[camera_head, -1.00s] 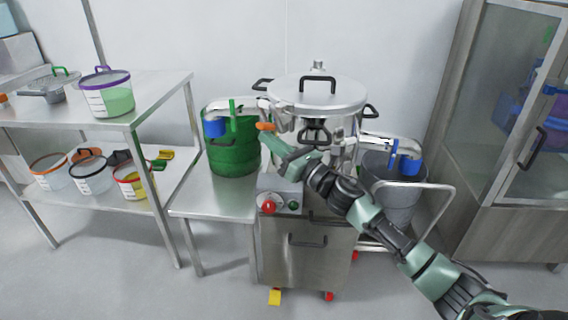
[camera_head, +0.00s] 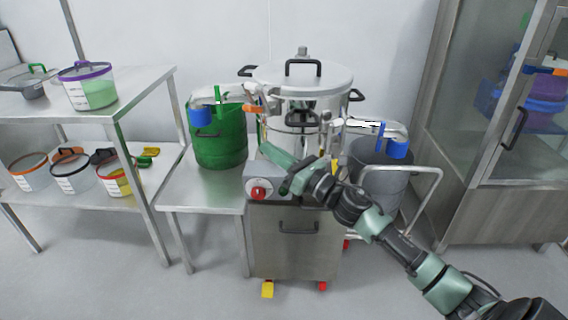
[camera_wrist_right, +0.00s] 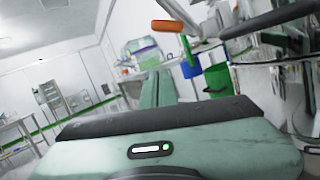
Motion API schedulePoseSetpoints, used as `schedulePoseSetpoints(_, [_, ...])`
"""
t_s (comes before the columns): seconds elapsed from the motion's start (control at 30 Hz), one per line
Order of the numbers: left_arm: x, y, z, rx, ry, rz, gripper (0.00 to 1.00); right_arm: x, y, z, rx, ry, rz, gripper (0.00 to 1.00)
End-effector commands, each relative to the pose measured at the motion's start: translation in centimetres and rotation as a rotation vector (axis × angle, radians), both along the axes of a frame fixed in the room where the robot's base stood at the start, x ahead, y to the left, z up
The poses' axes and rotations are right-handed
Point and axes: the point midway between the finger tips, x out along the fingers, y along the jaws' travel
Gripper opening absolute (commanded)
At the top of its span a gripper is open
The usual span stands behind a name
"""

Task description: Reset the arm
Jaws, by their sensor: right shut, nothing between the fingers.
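My right arm comes in from the lower right of the head view. Its green-grey right gripper (camera_head: 266,150) is shut and empty, in front of the steel granulator vessel (camera_head: 300,105) and just above its control box. The fingers, pressed together, also show in the right wrist view (camera_wrist_right: 155,90). An orange-tipped handle (camera_head: 254,109) lies above the fingertips, apart from them in the head view; it also shows in the wrist view (camera_wrist_right: 168,26). My left gripper is not in view.
A green drum (camera_head: 220,140) stands on a steel side table left of the vessel. A grey bin (camera_head: 378,180) and a bent rail (camera_head: 425,190) are to the right. A shelf (camera_head: 120,108) with tubs is at left, a glass cabinet (camera_head: 475,110) at right. A red button (camera_head: 258,193) sits below the gripper.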

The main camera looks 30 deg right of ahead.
Motion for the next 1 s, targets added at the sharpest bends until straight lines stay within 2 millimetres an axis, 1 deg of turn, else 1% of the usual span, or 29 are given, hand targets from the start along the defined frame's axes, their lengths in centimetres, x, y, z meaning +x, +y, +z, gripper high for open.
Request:
schedulePoseSetpoints(0.03, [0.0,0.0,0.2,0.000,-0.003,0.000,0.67,-0.9,-0.2,-0.5,0.000,0.003,0.001,0.00])
schedulePoseSetpoints(0.1, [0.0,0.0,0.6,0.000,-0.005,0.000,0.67,-1.9,-0.5,-0.6,-0.001,0.002,0.001,0.00])
schedulePoseSetpoints(0.3, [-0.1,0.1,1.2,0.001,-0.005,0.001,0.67,-3.5,-1.1,-0.9,0.001,0.000,0.000,0.00])
schedulePoseSetpoints(0.57, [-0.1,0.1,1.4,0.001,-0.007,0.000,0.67,-3.9,-1.2,-1.0,0.010,0.004,-0.002,0.00])
schedulePoseSetpoints(0.67, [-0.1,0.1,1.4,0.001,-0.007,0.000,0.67,-4.0,-1.5,-2.1,0.116,0.050,-0.027,0.00])
schedulePoseSetpoints(0.77, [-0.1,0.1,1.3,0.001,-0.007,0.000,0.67,-4.3,-2.1,-5.3,0.388,0.169,-0.098,0.00])
schedulePoseSetpoints(0.87, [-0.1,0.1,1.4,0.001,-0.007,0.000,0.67,-5.8,-2.8,-11.0,0.800,0.344,-0.224,0.00])
schedulePoseSetpoints(0.9, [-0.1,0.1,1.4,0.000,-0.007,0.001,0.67,-6.9,-2.9,-13.9,0.981,0.419,-0.289,0.00])
schedulePoseSetpoints(0.97, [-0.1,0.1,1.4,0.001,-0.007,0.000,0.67,-8.9,-2.6,-18.0,1.234,0.519,-0.393,0.00])
schedulePoseSetpoints(1.0, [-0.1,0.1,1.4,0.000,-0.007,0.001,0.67,-10.4,-2.2,-20.7,1.385,0.578,-0.465,0.00])
